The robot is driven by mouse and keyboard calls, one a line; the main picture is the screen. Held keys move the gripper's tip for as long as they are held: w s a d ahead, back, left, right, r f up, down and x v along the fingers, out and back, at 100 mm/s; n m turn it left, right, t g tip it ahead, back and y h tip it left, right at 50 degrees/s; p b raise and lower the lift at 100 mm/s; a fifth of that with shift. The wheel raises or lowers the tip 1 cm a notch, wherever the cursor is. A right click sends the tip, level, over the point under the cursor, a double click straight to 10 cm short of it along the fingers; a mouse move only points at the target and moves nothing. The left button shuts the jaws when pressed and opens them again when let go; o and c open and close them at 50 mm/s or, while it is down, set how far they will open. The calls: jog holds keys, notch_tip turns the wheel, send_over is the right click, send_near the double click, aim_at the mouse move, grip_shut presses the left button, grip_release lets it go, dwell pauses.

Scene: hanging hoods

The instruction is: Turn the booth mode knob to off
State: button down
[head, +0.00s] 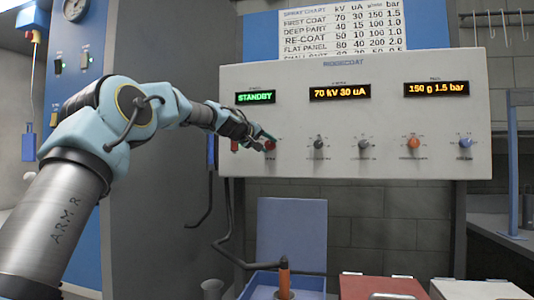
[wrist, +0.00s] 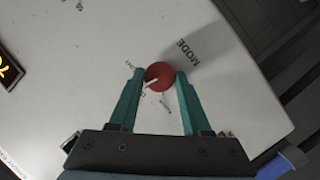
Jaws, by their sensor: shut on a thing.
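The red mode knob (head: 270,145) is on the lower left of the pale control panel (head: 300,120). In the wrist view the knob (wrist: 159,76) sits beside the printed word MODE. My gripper (head: 266,139) reaches it from the left. In the wrist view my gripper's green fingers (wrist: 160,75) are shut on the knob, one on each side. The knob's white pointer line points to the lower left in the wrist view, toward a small label I cannot read. The panel's green display (head: 255,97) reads STANDBY.
To the right along the panel are two grey knobs (head: 319,143), an orange knob (head: 413,143) and a blue knob (head: 465,143). A red part (head: 235,146) shows left of my gripper. Below stand an open blue box (head: 291,235) and a red box (head: 382,287).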

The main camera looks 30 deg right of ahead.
jog(key=shift+f+n+h+b, duration=0.1)
jog(key=shift+n+h+b, duration=0.3)
jog(key=shift+n+b, duration=0.45)
jog(key=shift+c, duration=1.8)
grip_release()
jog(key=shift+a, duration=0.1)
jog(key=b+v, duration=0.5)
jog(key=v, duration=0.5)
jog(key=shift+a, duration=0.35)
